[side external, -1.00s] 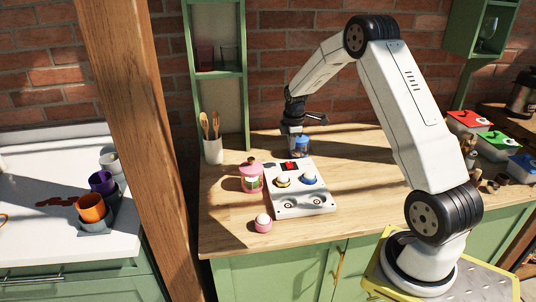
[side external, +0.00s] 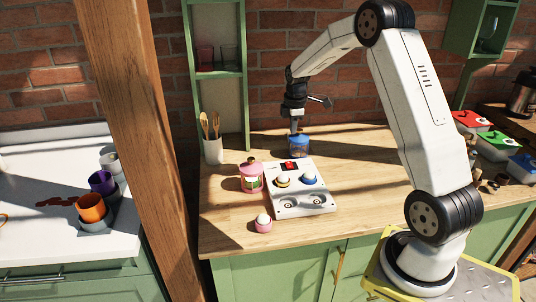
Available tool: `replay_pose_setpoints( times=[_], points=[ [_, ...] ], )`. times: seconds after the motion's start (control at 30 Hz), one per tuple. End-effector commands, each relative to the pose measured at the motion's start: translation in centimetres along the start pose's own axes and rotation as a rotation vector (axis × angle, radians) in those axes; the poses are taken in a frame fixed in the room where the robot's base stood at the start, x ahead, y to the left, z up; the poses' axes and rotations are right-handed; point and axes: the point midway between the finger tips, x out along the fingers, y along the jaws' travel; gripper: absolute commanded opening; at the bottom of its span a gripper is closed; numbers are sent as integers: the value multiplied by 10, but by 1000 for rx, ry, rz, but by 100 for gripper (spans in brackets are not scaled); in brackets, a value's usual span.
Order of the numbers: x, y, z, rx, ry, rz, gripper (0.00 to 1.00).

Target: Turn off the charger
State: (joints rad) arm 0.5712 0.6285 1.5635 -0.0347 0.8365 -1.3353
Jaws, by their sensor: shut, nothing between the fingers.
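The charger (side external: 308,202) is a white box on the wooden counter. It has a red switch (side external: 290,166) at its back edge, a yellow-based knob-like piece (side external: 283,181) and a blue-based one (side external: 309,179) on top, and two round sockets at the front. I cannot tell which way the switch is set. My gripper (side external: 294,131) is shut and empty, pointing down above and behind the switch, apart from it. It is just over or behind a blue-lidded jar (side external: 298,146).
A pink jar (side external: 251,177) stands left of the charger, and a small pink-based piece (side external: 263,223) stands at its front left. A utensil holder (side external: 213,151) is at the back left. Lidded boxes (side external: 497,146) sit far right. The counter right of the charger is clear.

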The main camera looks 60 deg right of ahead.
Motion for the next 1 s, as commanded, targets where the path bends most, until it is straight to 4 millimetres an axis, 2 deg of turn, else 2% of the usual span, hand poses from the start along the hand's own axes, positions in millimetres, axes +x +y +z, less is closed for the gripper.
replay_pose_setpoints(
  times=[0.23,0.67,0.87,1.0],
  points=[
    [-1,13,1,1,1,4,0],
    [0,14,1,1,1,4,0],
    [12,14,1,1,1,4,0],
    [27,13,1,1,1,3,0]
  ],
)
